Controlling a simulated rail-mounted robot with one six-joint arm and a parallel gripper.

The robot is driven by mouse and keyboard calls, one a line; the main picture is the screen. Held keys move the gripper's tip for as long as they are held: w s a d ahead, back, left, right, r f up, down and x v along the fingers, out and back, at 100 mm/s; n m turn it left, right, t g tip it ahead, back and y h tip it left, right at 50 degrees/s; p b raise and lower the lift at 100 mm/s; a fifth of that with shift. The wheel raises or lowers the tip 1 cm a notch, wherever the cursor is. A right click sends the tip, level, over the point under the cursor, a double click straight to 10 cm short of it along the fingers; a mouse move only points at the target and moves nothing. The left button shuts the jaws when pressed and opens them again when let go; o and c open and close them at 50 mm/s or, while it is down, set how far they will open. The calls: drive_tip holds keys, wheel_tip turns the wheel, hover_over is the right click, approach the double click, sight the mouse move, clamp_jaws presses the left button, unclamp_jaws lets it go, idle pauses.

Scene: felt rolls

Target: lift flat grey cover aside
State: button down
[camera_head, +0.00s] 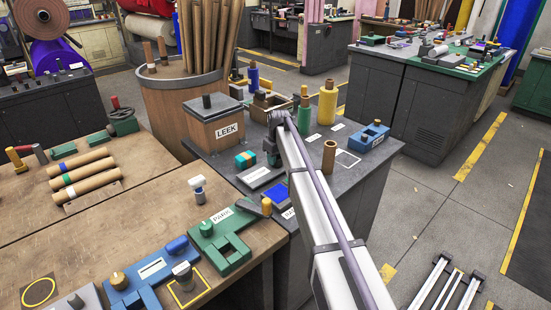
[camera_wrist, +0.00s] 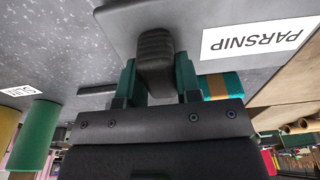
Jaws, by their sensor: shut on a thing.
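The flat grey cover (camera_wrist: 190,25) has a white PARSNIP label and a dark ribbed handle (camera_wrist: 155,52). My gripper (camera_wrist: 156,80) is shut on this handle, with one green finger on each side of it. In the head view my gripper (camera_head: 272,154) is over the grey bench, partly hidden by my own arm. The cover (camera_head: 257,176) shows there as a small grey plate left of my arm. I cannot tell whether it touches the bench.
A teal and orange block (camera_head: 245,160) is close beside the cover. A blue square (camera_head: 276,192) lies in front. The LEEK box (camera_head: 215,125) stands behind left. Green (camera_head: 304,118) and yellow (camera_head: 327,103) rolls stand behind right. A brown tube (camera_head: 329,156) stands right of my arm.

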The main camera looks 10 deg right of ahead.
drive_tip(key=shift+f+b, duration=0.35)
drive_tip(key=shift+f, duration=0.1)
drive_tip(key=c, duration=1.1)
unclamp_jaws()
drive_tip(key=shift+o, duration=0.2)
drive_tip(key=shift+w+d, duration=0.1)
drive_tip(key=shift+d, duration=0.1)
drive_tip(key=shift+r, duration=0.15)
drive_tip(key=shift+s+a+r+p, duration=0.1)
drive_tip(key=shift+s+r+p, duration=0.15)
drive_tip(key=shift+r+p, duration=0.9)
drive_tip(key=shift+s+a+r+p, duration=0.15)
drive_tip(key=shift+s+r+p, duration=0.1)
drive_tip(key=shift+r+p, duration=0.9)
drive_tip(key=shift+s+a+r+p, duration=0.1)
drive_tip(key=shift+s+r+p, duration=0.15)
drive_tip(key=shift+r+p, duration=0.9)
drive_tip(key=shift+o, duration=0.4)
drive_tip(key=shift+f, duration=0.15)
drive_tip(key=o, duration=0.5)
